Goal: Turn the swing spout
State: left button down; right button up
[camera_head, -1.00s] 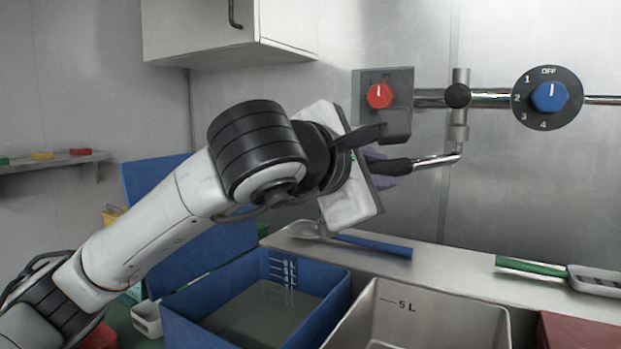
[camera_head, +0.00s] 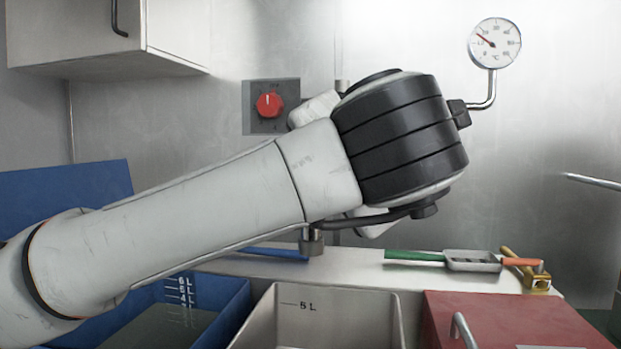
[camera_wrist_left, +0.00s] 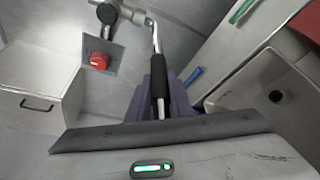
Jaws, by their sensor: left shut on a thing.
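The swing spout is a chrome tube (camera_wrist_left: 155,38) with a black sleeve (camera_wrist_left: 158,75) in the left wrist view. My left gripper (camera_wrist_left: 159,92) has its purple fingers shut on either side of that sleeve. In the head view my arm hides the gripper and most of the spout. A short metal nozzle (camera_head: 312,241) shows below my arm, just behind and above the steel tub marked 5 L (camera_head: 318,308). The red knob (camera_head: 268,104) is on the wall plate; it also shows in the left wrist view (camera_wrist_left: 99,61). My right gripper is not in view.
A blue tub (camera_head: 222,315) stands left of the steel tub and a red box (camera_head: 500,315) right of it. A green-handled tool (camera_head: 415,256) lies on the back ledge. A dial gauge (camera_head: 494,44) is on the wall. A cabinet (camera_head: 100,35) hangs upper left.

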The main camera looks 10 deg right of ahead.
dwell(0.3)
pick_arm(q)
jog(key=c, duration=1.6)
grip_release()
jog(key=shift+d, duration=0.1)
jog(key=b+v, duration=0.1)
jog(key=v, duration=0.9)
jog(key=shift+s+r, duration=0.1)
jog(key=shift+s, duration=0.05)
